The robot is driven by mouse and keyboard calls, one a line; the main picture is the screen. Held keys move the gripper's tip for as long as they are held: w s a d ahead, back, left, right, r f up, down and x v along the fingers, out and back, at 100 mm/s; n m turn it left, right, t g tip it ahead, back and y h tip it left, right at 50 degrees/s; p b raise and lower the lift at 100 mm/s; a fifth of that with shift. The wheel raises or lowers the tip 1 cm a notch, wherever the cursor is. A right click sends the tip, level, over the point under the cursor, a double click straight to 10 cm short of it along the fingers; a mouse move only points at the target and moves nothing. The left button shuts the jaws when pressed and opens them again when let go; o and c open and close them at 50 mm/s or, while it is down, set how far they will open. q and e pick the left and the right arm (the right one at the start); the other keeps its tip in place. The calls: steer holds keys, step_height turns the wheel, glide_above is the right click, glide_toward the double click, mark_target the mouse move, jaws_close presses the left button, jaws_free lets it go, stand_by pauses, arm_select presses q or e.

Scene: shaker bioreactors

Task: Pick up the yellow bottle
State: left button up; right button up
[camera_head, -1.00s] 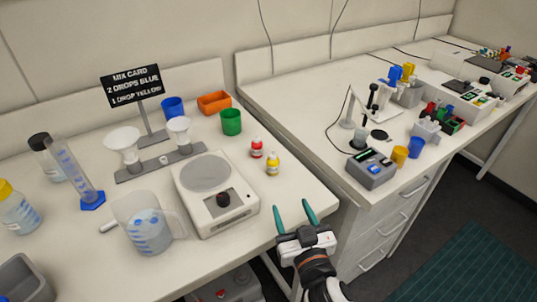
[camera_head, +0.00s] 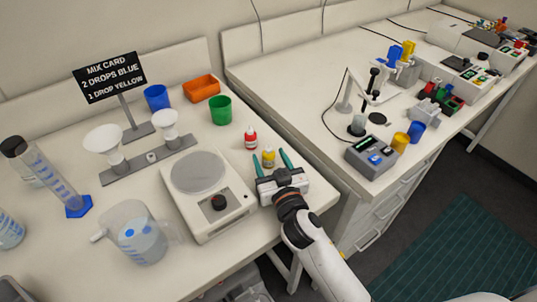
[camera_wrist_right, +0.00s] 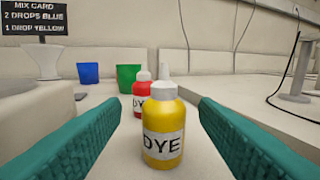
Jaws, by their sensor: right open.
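The yellow bottle (camera_head: 268,157) is a small dye bottle with a white nozzle cap, standing upright on the left bench. In the right wrist view the yellow bottle (camera_wrist_right: 163,130) stands between the two teal fingers, with a "DYE" label facing me. My right gripper (camera_head: 270,162) is open, its fingers on either side of the bottle. In the right wrist view gaps show between the bottle and both fingers of the gripper (camera_wrist_right: 163,125). My left gripper is not in view.
A red dye bottle (camera_head: 250,138) stands just behind the yellow one. A white scale-like device (camera_head: 222,212) is close to the left of my gripper. A green cup (camera_head: 221,110) stands farther back. Bare bench lies right of the bottles.

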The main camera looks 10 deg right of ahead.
mark_target(266, 148)
steer(key=w+p, duration=0.1)
steer(key=w, duration=0.3)
steer(key=shift+w+f, duration=0.1)
steer(key=shift+w, duration=0.25)
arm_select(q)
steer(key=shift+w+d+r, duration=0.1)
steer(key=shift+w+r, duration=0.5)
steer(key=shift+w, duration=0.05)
arm_select(e)
steer(key=shift+a, duration=0.1)
steer(key=shift+s, duration=0.1)
steer(key=c, duration=1)
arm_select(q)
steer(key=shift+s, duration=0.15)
arm_select(e)
steer(key=shift+o, duration=0.2)
